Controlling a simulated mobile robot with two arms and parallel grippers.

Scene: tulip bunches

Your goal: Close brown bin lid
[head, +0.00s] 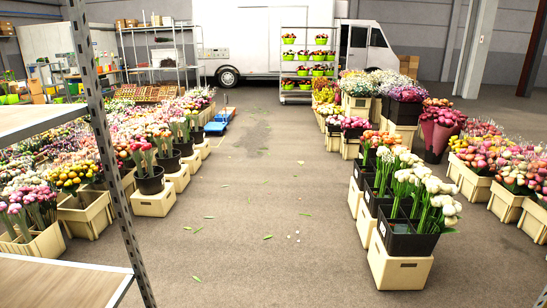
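I cannot make out a brown bin or a brown lid in the head view. Neither of my grippers shows in this view. Black tubs of white tulips (402,243) stand on cream crates at the right of the aisle. A black bucket of pink tulips (150,180) stands on a cream crate at the left.
A metal shelf rack (104,140) with wooden boards is close at the left. A concrete aisle (250,200) with scattered leaves runs clear ahead, between rows of flower crates. A blue trolley (216,126), a plant rack (308,65) and a white van (255,45) are farther back.

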